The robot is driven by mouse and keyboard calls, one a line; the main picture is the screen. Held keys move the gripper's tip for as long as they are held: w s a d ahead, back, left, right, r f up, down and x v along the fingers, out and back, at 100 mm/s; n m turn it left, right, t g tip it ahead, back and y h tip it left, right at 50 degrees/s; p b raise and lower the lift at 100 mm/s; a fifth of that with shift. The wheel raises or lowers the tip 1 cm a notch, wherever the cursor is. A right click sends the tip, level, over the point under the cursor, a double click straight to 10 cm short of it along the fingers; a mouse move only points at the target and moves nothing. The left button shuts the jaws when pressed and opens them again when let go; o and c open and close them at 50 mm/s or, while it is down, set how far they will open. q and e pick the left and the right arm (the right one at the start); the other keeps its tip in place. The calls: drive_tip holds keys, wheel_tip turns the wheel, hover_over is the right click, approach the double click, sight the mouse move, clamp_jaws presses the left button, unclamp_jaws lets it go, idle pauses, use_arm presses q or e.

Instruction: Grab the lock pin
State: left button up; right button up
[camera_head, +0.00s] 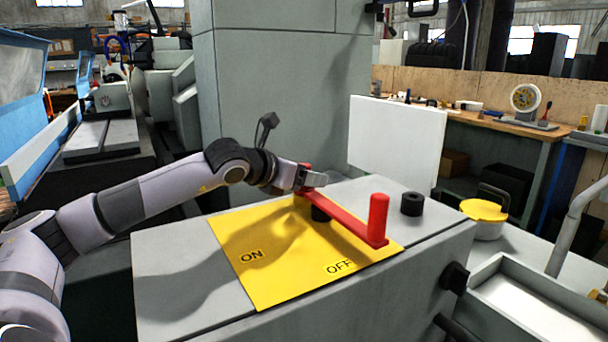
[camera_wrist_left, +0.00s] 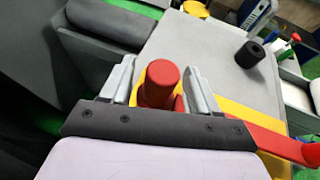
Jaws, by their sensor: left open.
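A red lever (camera_head: 345,221) lies across the yellow ON/OFF plate (camera_head: 240,262), with an upright red handle (camera_head: 378,215) at its near right end. An upright red round-topped pin, which looks like the lock pin (camera_wrist_left: 160,82), stands by the lever's far end. My left gripper (camera_head: 312,178) is at that end. In the left wrist view, the two fingers of this gripper (camera_wrist_left: 160,85) stand apart on either side of the pin. I cannot tell whether they touch it. The gripper mostly hides the pin in the head view. My right gripper is not in view.
A black cylinder (camera_head: 411,204) stands on the grey housing top (camera_head: 180,262), right of the plate. A white panel (camera_head: 396,145) rises behind it. A yellow-lidded pot (camera_head: 484,212) and a grey tray (camera_head: 530,305) are at the right. The housing's front left top is clear.

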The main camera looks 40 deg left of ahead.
use_arm(q)
clamp_jaws()
drive_tip(key=shift+r, duration=0.1)
wheel_tip(320, 180, up, 20)
drive_tip(key=p, duration=0.4)
drive_tip(key=shift+p, duration=0.4)
